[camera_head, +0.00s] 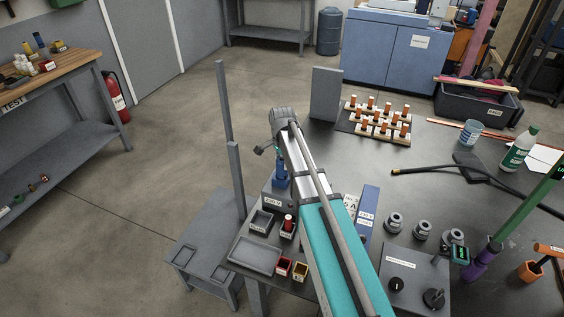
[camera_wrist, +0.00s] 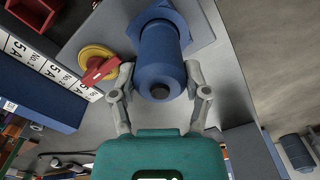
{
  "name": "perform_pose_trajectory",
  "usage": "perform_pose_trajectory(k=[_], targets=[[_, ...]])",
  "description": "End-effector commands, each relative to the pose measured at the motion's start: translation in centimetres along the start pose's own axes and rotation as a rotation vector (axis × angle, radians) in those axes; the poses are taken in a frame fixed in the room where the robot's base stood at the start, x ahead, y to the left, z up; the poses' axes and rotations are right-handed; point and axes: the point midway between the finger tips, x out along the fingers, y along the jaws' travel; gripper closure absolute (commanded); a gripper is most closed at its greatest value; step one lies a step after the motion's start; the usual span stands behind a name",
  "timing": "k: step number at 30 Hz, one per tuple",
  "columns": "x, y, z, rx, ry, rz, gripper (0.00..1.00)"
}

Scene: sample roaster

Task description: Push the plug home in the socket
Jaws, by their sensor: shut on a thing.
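In the wrist view the plug (camera_wrist: 160,72) is a blue cylinder with a dark hole in its near end. My gripper (camera_wrist: 160,80) has one finger on each side of it and is shut on its body. Beyond it, the blue socket (camera_wrist: 156,14) with a wider collar sits on a grey panel. The plug is in line with the socket and its front is at the socket mouth; how deep it sits cannot be told. In the head view a blue part (camera_head: 281,176) shows beside my arm, and my gripper is mostly hidden there.
A red rotary switch on a yellow disc (camera_wrist: 98,62) is close left of the plug in the wrist view. White "5 A" labels and a blue block (camera_wrist: 38,92) lie further left. In the head view small trays (camera_head: 255,254) and a blue binder-like block (camera_head: 367,212) stand near my arm.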

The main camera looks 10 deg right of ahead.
Motion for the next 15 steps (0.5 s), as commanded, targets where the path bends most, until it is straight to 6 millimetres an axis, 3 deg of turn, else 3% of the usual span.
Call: perform_pose_trajectory(k=[6,7,12,15], targets=[[0.57,0.0,0.0,0.0,0.0,0.0,0.97],[0.44,0.0,0.0,0.0,0.0,0.0,0.34],[0.41,0.0,0.0,0.0,0.0,0.0,0.02],[0.41,0.0,0.0,0.0,0.0,0.0,0.0]])
